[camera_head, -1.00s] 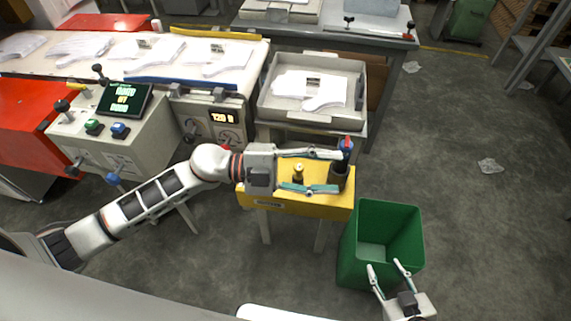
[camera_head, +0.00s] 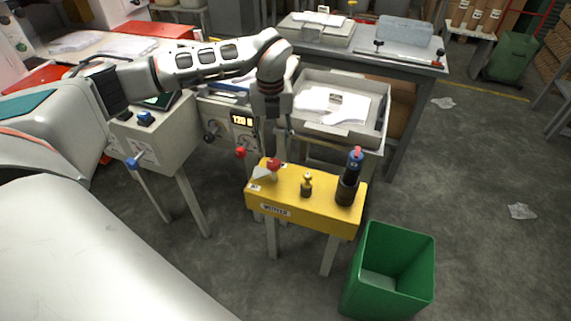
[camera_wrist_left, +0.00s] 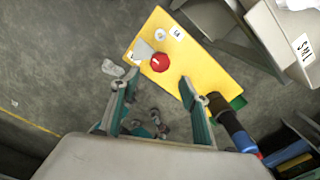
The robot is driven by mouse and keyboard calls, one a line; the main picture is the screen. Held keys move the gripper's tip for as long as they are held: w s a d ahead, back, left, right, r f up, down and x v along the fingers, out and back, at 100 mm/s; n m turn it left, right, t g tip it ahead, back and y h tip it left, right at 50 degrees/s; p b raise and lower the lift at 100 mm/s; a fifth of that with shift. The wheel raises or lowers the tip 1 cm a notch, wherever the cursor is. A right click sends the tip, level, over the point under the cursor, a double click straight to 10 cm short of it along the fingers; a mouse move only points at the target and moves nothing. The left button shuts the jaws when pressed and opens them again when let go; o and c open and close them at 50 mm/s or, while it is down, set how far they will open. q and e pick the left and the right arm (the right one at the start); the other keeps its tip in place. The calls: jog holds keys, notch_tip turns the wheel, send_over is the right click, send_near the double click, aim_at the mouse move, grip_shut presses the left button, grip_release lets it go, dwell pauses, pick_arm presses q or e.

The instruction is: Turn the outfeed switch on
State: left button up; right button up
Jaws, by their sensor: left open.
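A yellow stand (camera_head: 325,205) is in the middle of the head view. At its left end a red ball knob (camera_head: 273,164) sits beside a pale wedge (camera_head: 262,174); no label that reads outfeed can be made out. In the left wrist view the red knob (camera_wrist_left: 160,62) and wedge (camera_wrist_left: 142,50) lie on the yellow top (camera_wrist_left: 200,62), just beyond the fingertips. My left gripper (camera_head: 277,140) points down above that end of the stand. In the wrist view the gripper (camera_wrist_left: 149,76) is open, with nothing between its fingers. My right gripper is not in view.
A brass-topped knob (camera_head: 307,182) and a dark holder (camera_head: 347,190) with a blue, red-tipped tool (camera_head: 354,160) stand on the yellow top. A green bin (camera_head: 402,252) is in front. A grey tray (camera_head: 372,133) is behind. The floor at right is mostly clear.

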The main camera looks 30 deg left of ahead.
aim_at(274, 163)
pick_arm(q)
notch_tip(274, 163, down, 8)
jog(key=shift+r+b, duration=0.1)
jog(key=shift+b, duration=0.9)
jog(key=c, duration=1.1)
